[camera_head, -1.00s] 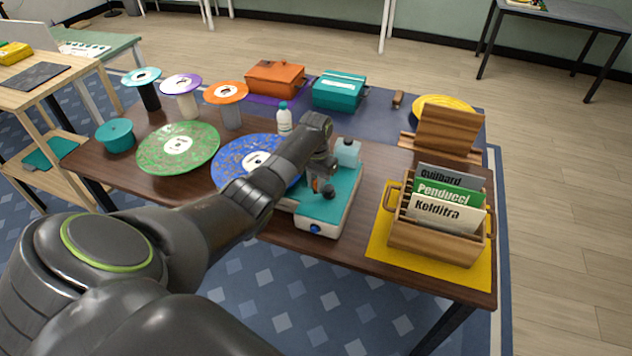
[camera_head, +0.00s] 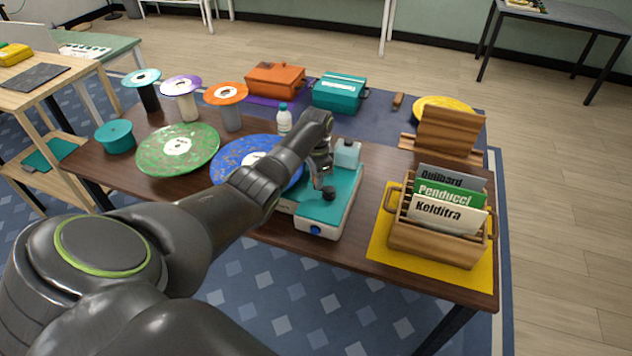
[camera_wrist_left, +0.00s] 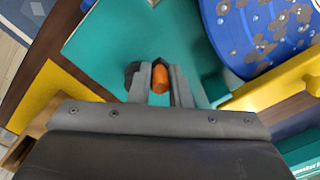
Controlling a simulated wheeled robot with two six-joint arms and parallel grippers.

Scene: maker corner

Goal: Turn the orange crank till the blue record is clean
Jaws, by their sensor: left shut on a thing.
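The cleaning machine with a teal top (camera_head: 345,185) stands near the table's front edge. The blue record (camera_head: 228,163) sits at its left side, partly behind my arm. In the left wrist view the record (camera_wrist_left: 262,32) carries many grey-brown spots. The orange crank handle (camera_wrist_left: 160,77) shows between the fingers of my left gripper (camera_wrist_left: 159,82), which is shut on it above the teal top. In the head view my left gripper (camera_head: 322,180) points down over the machine and hides the handle. A dark round knob shows beside the fingers. My right gripper is not in view.
A wooden crate (camera_head: 432,244) of record sleeves stands on a yellow mat to the right. A white bottle (camera_head: 284,121) stands behind the blue record. A green record (camera_head: 160,158) lies to the left. Orange and teal boxes stand at the back.

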